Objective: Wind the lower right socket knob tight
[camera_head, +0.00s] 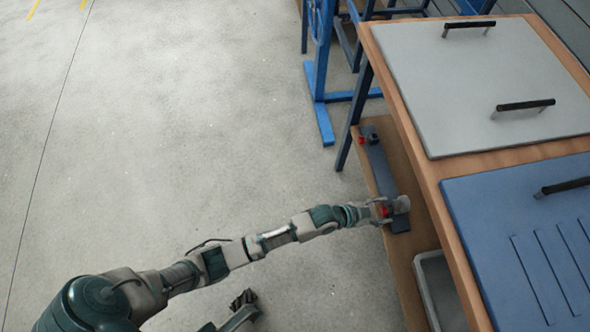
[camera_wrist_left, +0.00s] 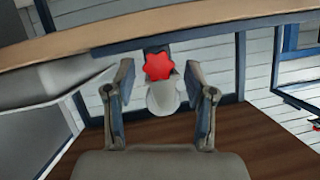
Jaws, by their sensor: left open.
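A red star-shaped knob (camera_wrist_left: 158,67) sits in front of a pale rounded socket body (camera_wrist_left: 163,97) in the left wrist view. In the head view the red knob (camera_head: 385,211) shows at the near end of a dark bar (camera_head: 381,170) on the low wooden shelf, partly hidden by my gripper. My left gripper (camera_head: 386,210) is open at this knob. In the wrist view its fingers (camera_wrist_left: 158,72) stand on either side of the knob, with gaps visible. A second red knob (camera_head: 362,140) is at the bar's far end. My right gripper (camera_head: 243,298) is small and dark at the bottom.
A wooden bench (camera_head: 412,130) with a grey panel (camera_head: 470,75) and a blue panel (camera_head: 490,215), both with black handles, overhangs the shelf. A grey bin (camera_head: 425,275) stands near the shelf's front end. A blue frame (camera_head: 320,75) stands behind. The floor at left is clear.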

